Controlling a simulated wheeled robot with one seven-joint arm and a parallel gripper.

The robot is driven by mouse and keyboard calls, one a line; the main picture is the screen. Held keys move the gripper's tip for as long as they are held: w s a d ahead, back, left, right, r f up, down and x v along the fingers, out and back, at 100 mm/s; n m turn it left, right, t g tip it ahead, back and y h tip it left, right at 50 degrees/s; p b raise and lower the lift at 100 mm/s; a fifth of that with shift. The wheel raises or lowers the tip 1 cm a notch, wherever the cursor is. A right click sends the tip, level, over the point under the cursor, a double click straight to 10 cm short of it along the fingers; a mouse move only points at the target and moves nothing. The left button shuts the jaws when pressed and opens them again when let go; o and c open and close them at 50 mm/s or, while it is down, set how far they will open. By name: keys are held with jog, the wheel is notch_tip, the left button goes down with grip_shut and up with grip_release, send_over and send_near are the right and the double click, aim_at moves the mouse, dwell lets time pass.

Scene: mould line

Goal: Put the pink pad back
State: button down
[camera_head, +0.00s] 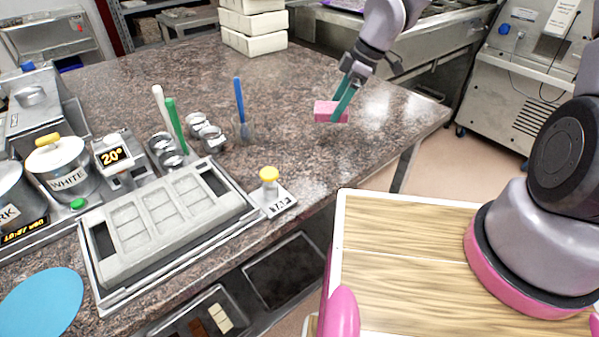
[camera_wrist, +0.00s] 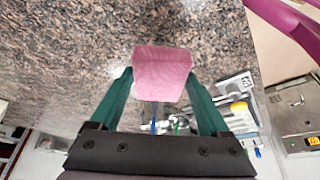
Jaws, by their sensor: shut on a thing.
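The pink pad (camera_head: 327,113) is a small pink block near the right end of the granite counter in the head view. My gripper (camera_head: 340,108) has its green fingers on either side of the pad and is shut on it. In the wrist view the pad (camera_wrist: 162,75) sits between the tips of the two green fingers of my gripper (camera_wrist: 160,92). I cannot tell from the pictures whether the pad touches the counter or hangs just above it.
The granite counter (camera_head: 330,165) is clear around the pad. To its left stand a blue-handled tool (camera_head: 240,105), metal cups (camera_head: 212,138), a grey mould tray (camera_head: 165,220) and a yellow-knobbed stamp (camera_head: 269,178). White blocks (camera_head: 253,43) are stacked at the back.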

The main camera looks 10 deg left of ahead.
jog(key=s+a+n+g+h, duration=0.1)
jog(key=s+a+n+g, duration=0.15)
jog(key=s+n, duration=0.2)
jog(key=s+a+n+g, duration=0.1)
jog(key=s+a+n, duration=0.3)
jog(key=s, duration=0.2)
send_over(298, 174)
jog(key=w+d, duration=0.1)
jog(key=shift+h, duration=0.3)
notch_tip(298, 174, down, 5)
jog(key=shift+f, duration=0.1)
jog(key=shift+f+t, duration=0.25)
jog(key=shift+f, duration=1.7)
grip_release()
jog(key=v, duration=1.2)
